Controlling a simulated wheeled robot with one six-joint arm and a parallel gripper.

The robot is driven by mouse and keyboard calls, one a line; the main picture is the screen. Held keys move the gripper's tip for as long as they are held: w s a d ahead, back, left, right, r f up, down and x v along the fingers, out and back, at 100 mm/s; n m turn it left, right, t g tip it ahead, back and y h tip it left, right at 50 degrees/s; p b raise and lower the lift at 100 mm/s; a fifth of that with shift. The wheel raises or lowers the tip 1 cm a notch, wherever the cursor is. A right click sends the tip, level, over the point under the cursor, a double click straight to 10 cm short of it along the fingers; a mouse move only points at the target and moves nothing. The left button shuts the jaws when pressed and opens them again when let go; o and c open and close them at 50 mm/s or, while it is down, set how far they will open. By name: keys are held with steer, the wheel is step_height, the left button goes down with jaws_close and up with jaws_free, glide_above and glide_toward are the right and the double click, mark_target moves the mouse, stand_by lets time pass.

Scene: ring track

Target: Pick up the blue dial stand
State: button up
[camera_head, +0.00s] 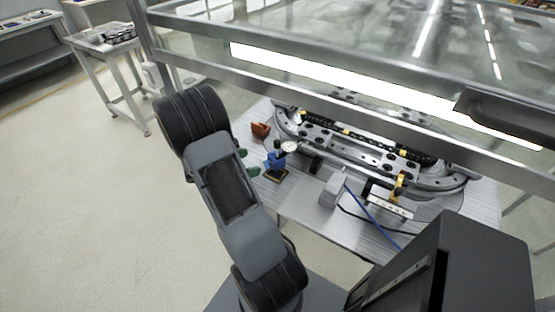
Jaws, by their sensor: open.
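The blue dial stand (275,162) stands upright near the left front edge of the grey table (310,205). It has a round white dial at its upper right and a dark base with yellow edges. My arm crosses the left middle of the view and hides most of my gripper (249,162). Two green fingertips show just left of the stand, one farther back than the other. They are apart, with nothing seen between them. A small gap shows between them and the stand.
An orange-brown block (261,130) stands behind the stand. The metal ring track (350,150) fills the table to the right. A grey box (333,190) and cables lie in front of it. A metal-framed clear cover (330,60) hangs above. Open floor lies left.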

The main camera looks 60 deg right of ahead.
mark_target(270, 158)
steer(key=p+x, duration=0.1)
steer(key=x, duration=1)
steer(key=shift+d+f, duration=0.15)
jaws_close()
stand_by(0.8)
